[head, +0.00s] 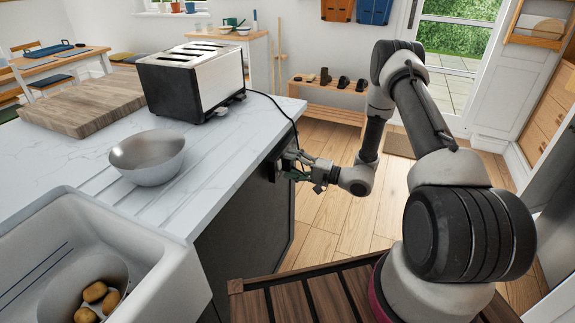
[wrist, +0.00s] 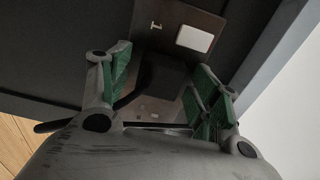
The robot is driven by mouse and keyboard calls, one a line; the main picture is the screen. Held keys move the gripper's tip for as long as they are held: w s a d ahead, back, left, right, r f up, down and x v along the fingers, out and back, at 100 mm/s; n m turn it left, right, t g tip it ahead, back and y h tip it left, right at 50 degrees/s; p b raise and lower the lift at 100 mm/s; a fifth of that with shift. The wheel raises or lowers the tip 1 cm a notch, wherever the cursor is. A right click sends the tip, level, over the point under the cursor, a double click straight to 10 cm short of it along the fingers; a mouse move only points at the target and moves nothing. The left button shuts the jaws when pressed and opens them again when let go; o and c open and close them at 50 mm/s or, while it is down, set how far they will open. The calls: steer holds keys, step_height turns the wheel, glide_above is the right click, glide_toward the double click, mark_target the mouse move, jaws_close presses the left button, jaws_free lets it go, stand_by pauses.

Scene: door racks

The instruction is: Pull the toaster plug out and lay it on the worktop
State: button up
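The black plug (wrist: 160,75) sits at a dark socket plate (wrist: 205,20) on the dark end panel of the counter. My gripper (wrist: 165,85) is at the plug, with a green-padded finger on either side. A gap shows between the left pad and the plug; the right pad is very close to it, and contact is unclear. In the head view my gripper (head: 290,167) is beside the counter's end, below the worktop edge, and hides the plug. The silver and black toaster (head: 192,80) stands on the white marbled worktop (head: 215,150). Its black cord (head: 275,100) runs over the edge.
A wooden board (head: 85,103) and a grey bowl (head: 148,157) are on the worktop. The sink (head: 150,262) holds a bowl of potatoes. A shoe bench (head: 328,98) stands beyond on the open floor.

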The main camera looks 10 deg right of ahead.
steer(key=c, duration=1.3)
steer(key=shift+v, duration=3)
steer(key=shift+c, duration=0.2)
steer(key=v, duration=0.3)
step_height(320, 180, up, 21)
stand_by(0.5)
